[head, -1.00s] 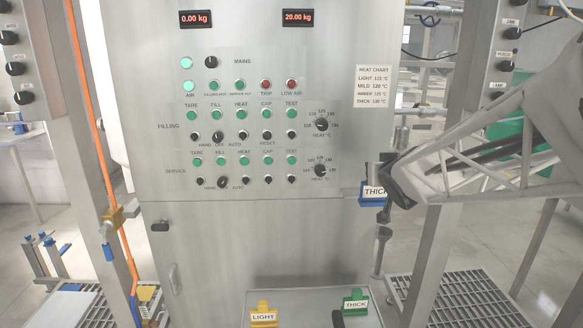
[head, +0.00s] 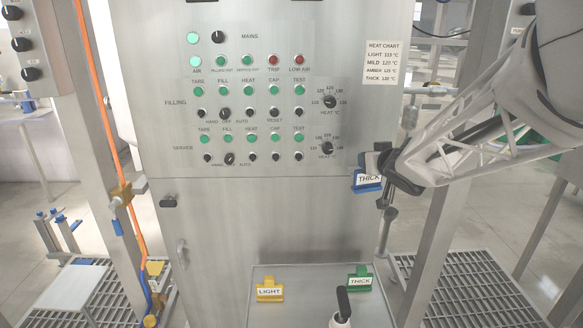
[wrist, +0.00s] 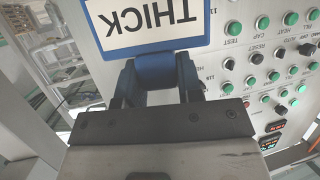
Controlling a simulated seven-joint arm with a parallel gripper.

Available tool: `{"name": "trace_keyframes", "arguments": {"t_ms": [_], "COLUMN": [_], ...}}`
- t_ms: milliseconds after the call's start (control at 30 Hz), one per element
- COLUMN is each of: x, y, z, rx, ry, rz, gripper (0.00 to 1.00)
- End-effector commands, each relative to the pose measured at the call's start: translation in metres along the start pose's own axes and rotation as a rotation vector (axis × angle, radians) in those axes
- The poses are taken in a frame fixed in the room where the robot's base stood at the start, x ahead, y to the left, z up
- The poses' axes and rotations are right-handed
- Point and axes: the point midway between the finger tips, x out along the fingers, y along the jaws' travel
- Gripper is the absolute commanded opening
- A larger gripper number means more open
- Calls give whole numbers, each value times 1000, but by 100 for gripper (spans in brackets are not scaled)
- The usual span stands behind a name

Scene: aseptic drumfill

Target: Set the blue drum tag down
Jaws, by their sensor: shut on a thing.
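The blue drum tag (head: 367,181), labelled THICK, is held up in the air in front of the right edge of the steel cabinet. My gripper (head: 383,168) is shut on it, and the arm reaches in from the right. In the wrist view the blue tag (wrist: 160,65) sits between the two dark fingers (wrist: 158,82), its white THICK label upside down. Nothing shows under the tag at its height.
A steel tray (head: 310,305) at the cabinet's foot bears a yellow LIGHT tag (head: 269,289) and a green THICK tag (head: 359,279). A black-handled item (head: 342,305) stands near its front. A post (head: 449,160) rises at the right. The tray's middle is clear.

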Motion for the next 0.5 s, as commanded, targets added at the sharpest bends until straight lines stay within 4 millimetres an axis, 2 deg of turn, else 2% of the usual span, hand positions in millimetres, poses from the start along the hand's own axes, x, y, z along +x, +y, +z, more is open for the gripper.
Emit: {"name": "trace_keyframes", "arguments": {"t_ms": [200,500], "x": [30,62], "y": [-18,-48], "z": [26,70], "rx": [-57,-145], "ry": [-3,-2], "rz": [-160,-403], "gripper": [0,0]}}
